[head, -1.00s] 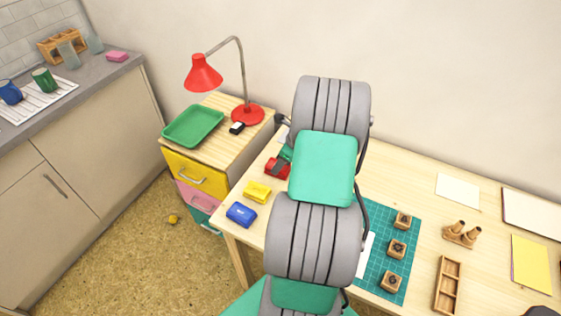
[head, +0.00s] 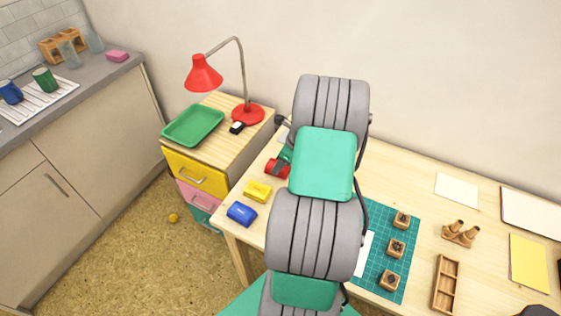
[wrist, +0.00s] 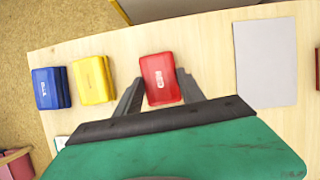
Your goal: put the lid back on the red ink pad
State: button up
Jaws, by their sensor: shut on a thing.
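The red ink pad's lid (wrist: 161,78), marked with white lettering, is between the two dark fingers of my gripper (wrist: 159,80) in the wrist view. My gripper is shut on it. The lid lies flat as seen from above and hides whatever is under it, so I cannot tell whether it touches the pad's base. In the head view a red piece (head: 275,169) shows at the far left part of the table, beside my gripper, with my arm covering much of that area.
A yellow pad (head: 257,192) and a blue pad (head: 241,213) sit in a row left of it. A grey sheet (wrist: 265,62) lies to the right in the wrist view. A green cutting mat (head: 373,288) bears wooden stamps. A red lamp (head: 247,114) stands on the drawer cabinet.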

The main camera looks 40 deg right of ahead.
dwell(0.3)
jog(key=o, duration=1.4)
jog(key=shift+o, duration=0.2)
jog(key=o, duration=0.3)
jog(key=shift+o, duration=0.2)
notch_tip(320, 180, up, 7)
jog(key=p, duration=0.6)
jog(key=shift+r+p, duration=0.1)
jog(key=shift+p, duration=0.2)
jog(key=shift+c, duration=0.2)
